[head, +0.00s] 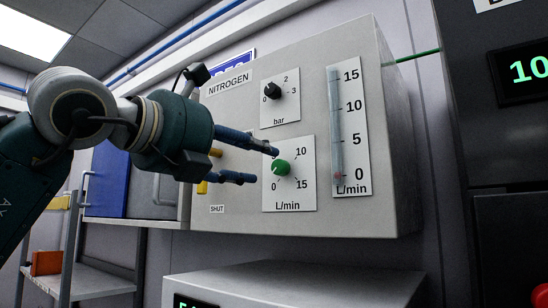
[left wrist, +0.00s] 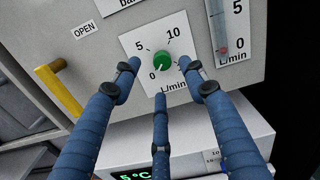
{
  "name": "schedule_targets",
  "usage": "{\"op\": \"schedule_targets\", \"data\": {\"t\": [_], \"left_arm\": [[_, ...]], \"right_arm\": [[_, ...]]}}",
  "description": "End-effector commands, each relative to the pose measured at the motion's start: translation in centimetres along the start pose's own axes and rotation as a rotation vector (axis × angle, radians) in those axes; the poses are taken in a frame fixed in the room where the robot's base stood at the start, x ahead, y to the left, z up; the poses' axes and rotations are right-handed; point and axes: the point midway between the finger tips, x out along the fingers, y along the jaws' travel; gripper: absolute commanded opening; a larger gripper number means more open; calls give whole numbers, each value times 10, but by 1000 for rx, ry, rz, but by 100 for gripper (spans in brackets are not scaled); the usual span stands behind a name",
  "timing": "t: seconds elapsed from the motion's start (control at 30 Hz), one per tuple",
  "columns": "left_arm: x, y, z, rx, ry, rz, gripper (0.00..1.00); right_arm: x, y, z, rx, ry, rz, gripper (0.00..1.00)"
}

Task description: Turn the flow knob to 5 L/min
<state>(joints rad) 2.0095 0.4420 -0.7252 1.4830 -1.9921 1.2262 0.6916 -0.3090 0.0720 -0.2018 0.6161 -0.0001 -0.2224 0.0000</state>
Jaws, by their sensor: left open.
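The green flow knob (head: 281,167) sits on a white dial plate (head: 307,195) marked 0, 5, 10, 15 L/min, on a grey nitrogen panel. It also shows in the left wrist view (left wrist: 163,63), where its pale pointer seems to face the lower left, near 0. The flow tube (head: 346,125) has a small red float at about 0. My left gripper (head: 262,165) is open in front of the dial. In the left wrist view its blue fingers (left wrist: 165,78) spread around the knob's outline, with nothing held. Contact with the knob cannot be told. The dial's 5 is hidden in the head view.
A black bar knob (head: 272,91) is above the flow dial. A yellow handle (left wrist: 57,90) is left of it, beneath an OPEN label. A grey box with a green display (head: 300,280) stands below the panel. A dark cabinet (head: 500,130) is at right.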

Motion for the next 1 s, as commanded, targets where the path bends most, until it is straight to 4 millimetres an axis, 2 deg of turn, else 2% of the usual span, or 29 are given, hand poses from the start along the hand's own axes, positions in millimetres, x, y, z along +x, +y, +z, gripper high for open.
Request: {"op": "schedule_targets", "data": {"t": [0.03, 0.13, 0.3, 0.5, 0.73, 0.77, 0.97, 1.0], "left_arm": [[12, -1, 1, -1, 6, -1, 43], [31, -1, 2, -1, 6, -1, 43], [54, -1, 1, 0, 4, -2, 43], [64, -1, -1, 0, 2, -2, 43], [65, -1, -2, 0, 2, -2, 43], [65, -1, -2, 1, 2, -2, 39], [65, -1, -2, 0, 2, -2, 0], [64, -1, -2, 0, 2, -3, 0]], "right_arm": [[-9, -7, 6, 0, -10, -8, 43], [-17, -11, 12, -3, -18, -13, 43], [-25, 4, -3, -5, 0, 4, 43], [-28, 19, -24, -1, 34, 21, 43], [-28, 18, -17, 0, 22, 20, 43], [-28, 17, -15, 0, 19, 19, 43], [-28, 9, -6, 0, 5, 10, 43], [-28, 7, -5, 0, 5, 8, 43]]}}
